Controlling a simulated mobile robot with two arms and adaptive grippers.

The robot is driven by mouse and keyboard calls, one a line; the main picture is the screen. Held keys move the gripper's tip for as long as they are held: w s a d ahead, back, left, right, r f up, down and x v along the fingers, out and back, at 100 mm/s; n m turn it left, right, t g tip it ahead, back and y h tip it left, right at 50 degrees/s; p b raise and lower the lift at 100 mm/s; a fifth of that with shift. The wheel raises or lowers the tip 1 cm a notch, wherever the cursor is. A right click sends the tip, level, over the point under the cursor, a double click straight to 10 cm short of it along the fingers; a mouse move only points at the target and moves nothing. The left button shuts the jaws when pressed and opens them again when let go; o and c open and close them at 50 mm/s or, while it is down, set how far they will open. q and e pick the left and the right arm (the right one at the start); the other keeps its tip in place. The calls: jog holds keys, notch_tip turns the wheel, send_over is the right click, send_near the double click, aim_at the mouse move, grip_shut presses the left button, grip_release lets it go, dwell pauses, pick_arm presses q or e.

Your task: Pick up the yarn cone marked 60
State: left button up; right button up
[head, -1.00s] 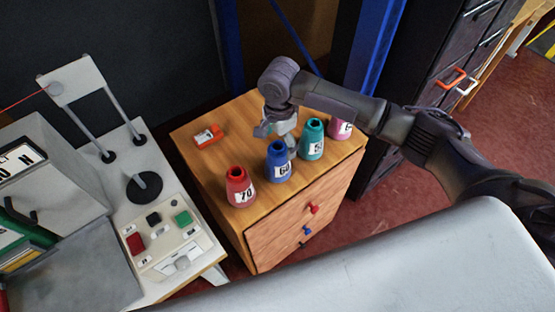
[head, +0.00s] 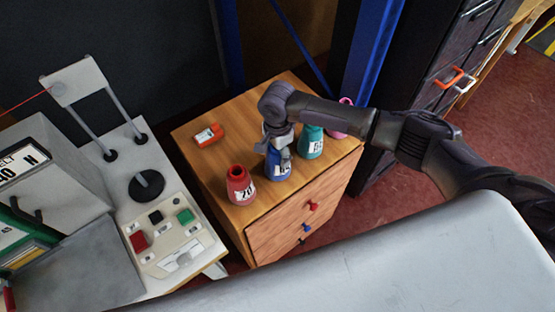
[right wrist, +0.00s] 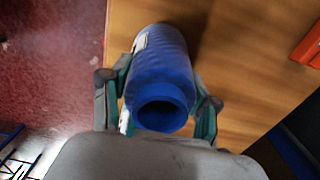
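The blue yarn cone (head: 278,166), whose label read 60 in the earlier head frame, stands on the wooden cabinet top. My right gripper (head: 279,147) is at this cone from above and partly covers it and its label. In the right wrist view the blue cone (right wrist: 160,75) lies between the two fingers of the right gripper (right wrist: 160,100), one close along each side. I cannot tell whether the fingers press on it. My left gripper is not in view.
A red cone marked 70 (head: 240,186) stands left of the blue one, a teal cone (head: 312,142) right of it, and a pink cone (head: 338,130) beyond, partly behind my arm. An orange-red object (head: 208,135) lies on the cabinet (head: 232,120). A control panel (head: 165,235) stands left.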

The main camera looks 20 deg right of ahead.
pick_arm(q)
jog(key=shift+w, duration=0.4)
pick_arm(e)
jog(key=c, duration=0.7)
jog(key=shift+r, duration=0.1)
